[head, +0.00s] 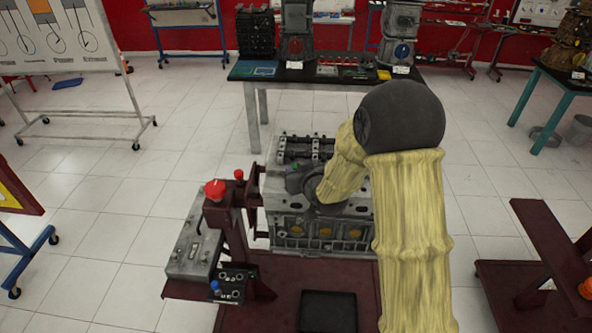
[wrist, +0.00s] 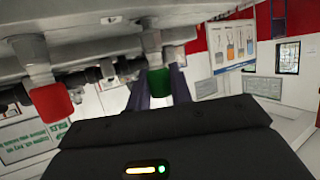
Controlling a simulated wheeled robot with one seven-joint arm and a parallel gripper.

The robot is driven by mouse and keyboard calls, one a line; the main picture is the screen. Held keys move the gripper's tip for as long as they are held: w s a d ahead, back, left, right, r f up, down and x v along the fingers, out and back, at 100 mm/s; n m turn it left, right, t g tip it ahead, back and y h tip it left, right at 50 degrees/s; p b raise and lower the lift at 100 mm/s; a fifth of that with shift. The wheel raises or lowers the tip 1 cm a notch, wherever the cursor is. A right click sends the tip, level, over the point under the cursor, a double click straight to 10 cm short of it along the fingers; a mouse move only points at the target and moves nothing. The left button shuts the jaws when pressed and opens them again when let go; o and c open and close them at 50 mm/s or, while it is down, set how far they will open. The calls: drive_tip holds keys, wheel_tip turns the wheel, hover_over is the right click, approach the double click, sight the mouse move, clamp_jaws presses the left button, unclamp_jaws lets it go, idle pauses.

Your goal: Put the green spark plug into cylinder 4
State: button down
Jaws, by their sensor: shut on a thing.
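The green spark plug (wrist: 178,78) is between the two fingers of my gripper (wrist: 160,90) in the wrist view. My gripper is shut on it. A grey metal part shows just above its green body, under a grey casting; I cannot tell whether the plug touches or sits in it. In the head view a small green spot (head: 294,167) shows at my gripper (head: 298,181), over the top of the grey engine (head: 322,229). My arm and gripper hide much of the engine's top, and I cannot make out cylinder 4.
A red-ended part (wrist: 51,102) hangs from a grey stem left of the plug. The dark red stand with a red knob (head: 215,190) rises at the engine's left. A black-topped table (head: 310,74) stands behind, and a whiteboard (head: 65,45) at the back left.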

drive_tip(key=shift+d+f, duration=0.1)
drive_tip(key=shift+d, duration=0.15)
drive_tip(key=shift+a+f+b, duration=0.2)
drive_tip(key=shift+f+b, duration=0.1)
drive_tip(key=shift+b, duration=0.25)
idle(0.4)
drive_tip(key=c, duration=1.2)
unclamp_jaws()
drive_tip(key=shift+o, duration=0.2)
drive_tip(key=shift+s, duration=0.1)
drive_tip(key=b+v, duration=0.6)
drive_tip(key=v, duration=1.1)
drive_tip(key=shift+s, duration=0.15)
